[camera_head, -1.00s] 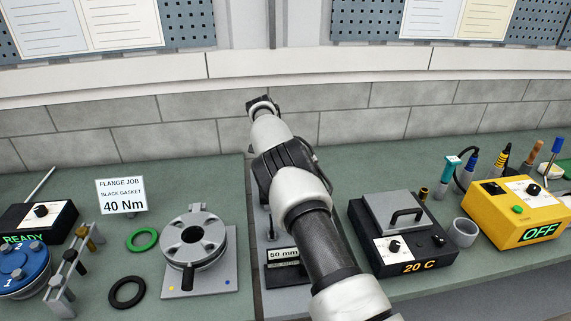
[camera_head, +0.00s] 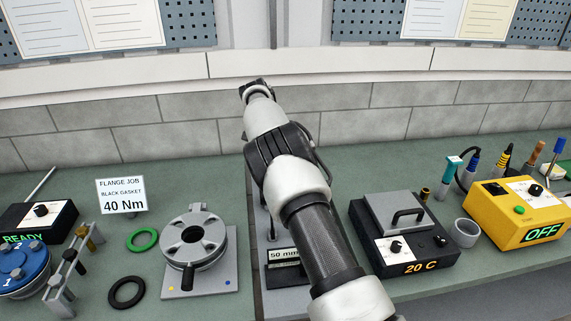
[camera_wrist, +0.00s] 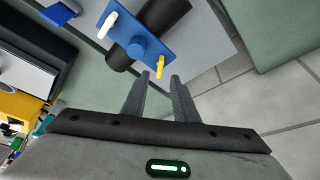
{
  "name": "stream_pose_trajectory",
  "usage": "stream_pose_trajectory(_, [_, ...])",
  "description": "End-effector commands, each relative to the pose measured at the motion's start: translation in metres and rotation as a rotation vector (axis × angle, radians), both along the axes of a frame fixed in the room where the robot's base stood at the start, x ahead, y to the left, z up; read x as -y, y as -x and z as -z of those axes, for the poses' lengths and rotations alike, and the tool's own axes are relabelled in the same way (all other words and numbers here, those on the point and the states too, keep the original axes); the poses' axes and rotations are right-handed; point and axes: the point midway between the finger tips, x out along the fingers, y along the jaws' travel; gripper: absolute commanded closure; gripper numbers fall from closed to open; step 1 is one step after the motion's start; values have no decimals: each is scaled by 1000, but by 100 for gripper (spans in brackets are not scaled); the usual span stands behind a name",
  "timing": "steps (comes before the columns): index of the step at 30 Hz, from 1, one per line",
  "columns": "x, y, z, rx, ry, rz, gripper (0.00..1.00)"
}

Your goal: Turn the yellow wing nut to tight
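The yellow wing nut (camera_wrist: 160,67) shows in the wrist view near the right end of a blue clamp plate (camera_wrist: 142,42). A white wing nut (camera_wrist: 108,25) is at the plate's other end. A black cylinder (camera_wrist: 166,16) lies behind the plate. My gripper (camera_wrist: 160,78) is open, its two dark fingers pointing at the yellow wing nut. The nut appears between or just beyond the fingertips; I cannot tell whether they touch it. In the head view my arm hides the clamp, and neither the wing nuts nor the fingers can be made out.
In the head view, a grey flange (camera_head: 194,239), black ring (camera_head: 127,292) and green ring (camera_head: 142,239) lie left of my arm. A black hotplate box (camera_head: 404,240) and yellow station (camera_head: 520,210) stand right. A brick wall (camera_head: 190,136) is behind.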

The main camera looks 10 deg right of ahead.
Motion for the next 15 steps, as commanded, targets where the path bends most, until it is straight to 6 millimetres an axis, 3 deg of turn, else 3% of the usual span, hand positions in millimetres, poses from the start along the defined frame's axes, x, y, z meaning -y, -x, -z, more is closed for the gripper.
stream_pose_trajectory(9, [-24,18,-73,1,-1,-1,73])
stream_pose_trajectory(15, [-34,25,-102,0,0,-1,73])
